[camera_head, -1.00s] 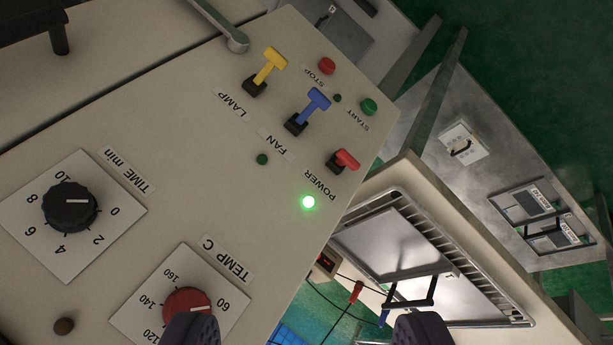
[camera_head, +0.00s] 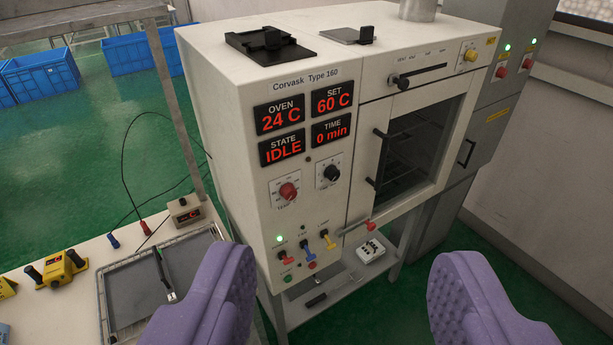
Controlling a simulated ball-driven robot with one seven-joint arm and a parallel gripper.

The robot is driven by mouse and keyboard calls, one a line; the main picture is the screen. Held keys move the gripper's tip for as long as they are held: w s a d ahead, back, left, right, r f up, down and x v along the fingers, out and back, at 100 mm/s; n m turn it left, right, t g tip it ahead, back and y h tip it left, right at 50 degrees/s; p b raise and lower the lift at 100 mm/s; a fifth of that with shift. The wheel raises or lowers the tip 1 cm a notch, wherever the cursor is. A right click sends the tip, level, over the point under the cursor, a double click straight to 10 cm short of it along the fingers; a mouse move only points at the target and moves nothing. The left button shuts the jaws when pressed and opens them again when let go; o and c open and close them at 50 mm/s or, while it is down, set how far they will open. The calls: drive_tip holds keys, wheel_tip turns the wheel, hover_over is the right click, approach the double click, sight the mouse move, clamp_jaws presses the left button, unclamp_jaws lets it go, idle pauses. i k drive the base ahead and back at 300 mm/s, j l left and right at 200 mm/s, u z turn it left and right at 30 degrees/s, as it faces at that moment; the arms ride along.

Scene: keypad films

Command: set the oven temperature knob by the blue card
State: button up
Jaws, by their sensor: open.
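The red temperature knob (camera_head: 288,190) sits on a pale dial plate on the oven's front panel, left of the black time knob (camera_head: 331,172). Its dial marks are too small to read. Above them, the SET display (camera_head: 332,101) reads 60 C and the OVEN display (camera_head: 279,117) reads 24 C. The STATE display (camera_head: 282,149) reads IDLE and the TIME display (camera_head: 331,131) reads 0 min. My gripper (camera_head: 342,265) is open and empty, its purple fingers wide apart in front of and below the panel. I cannot make out a blue card.
Below the knobs are red, blue and yellow switches (camera_head: 305,246) and a lit green lamp. The oven door (camera_head: 412,150) is at right. A bench at left holds a framed grey tray (camera_head: 135,285) and a yellow tool (camera_head: 56,268). Blue crates (camera_head: 45,75) stand behind.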

sight(289, 190)
drive_tip(key=i+l, duration=0.2)
drive_tip(key=i, duration=0.2)
drive_tip(key=i+l, duration=0.15)
drive_tip(key=i, duration=0.25)
drive_tip(key=i+l, duration=0.2)
drive_tip(key=i, duration=0.2)
drive_tip(key=u, duration=0.9)
drive_tip(key=i+l+u, duration=0.1)
drive_tip(key=u, duration=0.8)
drive_tip(key=l+u, duration=0.1)
drive_tip(key=u, duration=0.35)
drive_tip(key=l+u, duration=0.1)
drive_tip(key=u, duration=0.35)
drive_tip(key=k+z, duration=0.15)
drive_tip(key=z, duration=0.25)
drive_tip(key=k+z, duration=0.15)
drive_tip(key=z, duration=0.2)
drive_tip(key=k+z, duration=0.1)
drive_tip(key=z, duration=0.3)
drive_tip(key=k+l+z, duration=0.1)
drive_tip(key=z, duration=0.25)
